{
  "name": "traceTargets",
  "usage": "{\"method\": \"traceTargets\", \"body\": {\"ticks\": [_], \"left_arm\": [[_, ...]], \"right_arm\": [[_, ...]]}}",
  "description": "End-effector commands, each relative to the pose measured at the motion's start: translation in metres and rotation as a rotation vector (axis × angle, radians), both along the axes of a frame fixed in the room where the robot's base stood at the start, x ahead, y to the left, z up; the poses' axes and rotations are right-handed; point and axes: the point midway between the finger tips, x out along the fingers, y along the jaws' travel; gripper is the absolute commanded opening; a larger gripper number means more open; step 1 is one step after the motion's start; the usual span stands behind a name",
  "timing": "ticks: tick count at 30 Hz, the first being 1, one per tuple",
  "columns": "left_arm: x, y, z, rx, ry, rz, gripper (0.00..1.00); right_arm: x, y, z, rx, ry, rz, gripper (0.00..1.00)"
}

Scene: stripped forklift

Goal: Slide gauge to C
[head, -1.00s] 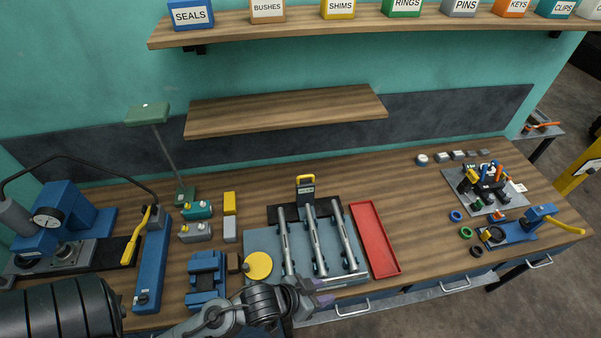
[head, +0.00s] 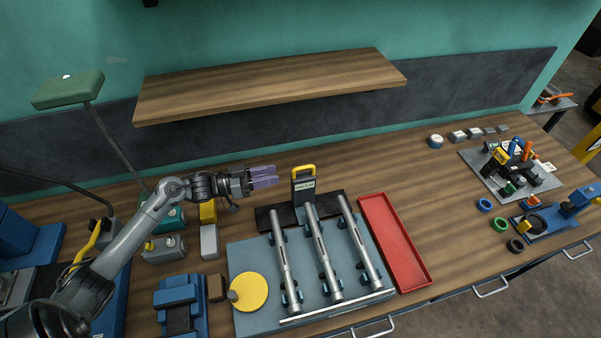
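The gauge (head: 303,188) is a dark block with a yellow handle on top and a pale label too small to read. It stands upright on a black strip (head: 330,203) at the back of a blue-grey plate (head: 250,258). Three steel rods (head: 324,252) lie side by side on the plate, running forward from the strip. No letter C is legible. My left gripper (head: 264,176) is just left of the gauge at handle height, its purple fingers pointing right towards it. The fingers look apart, with nothing between them. My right gripper is not in view.
A red tray (head: 395,240) lies right of the plate. A yellow disc (head: 250,291) sits at its front left. Grey and yellow blocks (head: 209,240) and a blue fixture (head: 180,304) stand left. A wooden shelf (head: 270,87) hangs above the back.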

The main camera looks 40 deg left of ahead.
Motion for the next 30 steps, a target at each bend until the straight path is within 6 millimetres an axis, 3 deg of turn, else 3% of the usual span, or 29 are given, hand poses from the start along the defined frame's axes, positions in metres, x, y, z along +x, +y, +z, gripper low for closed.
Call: {"method": "traceTargets", "body": {"ticks": [18, 30], "left_arm": [[0.071, -0.048, 0.002, -0.001, -0.007, 0.001, 0.39], [0.088, -0.061, 0.001, 0.000, -0.005, 0.001, 0.39]], "right_arm": [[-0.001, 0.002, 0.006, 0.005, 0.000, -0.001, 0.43], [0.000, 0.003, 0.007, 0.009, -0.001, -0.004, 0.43]]}}
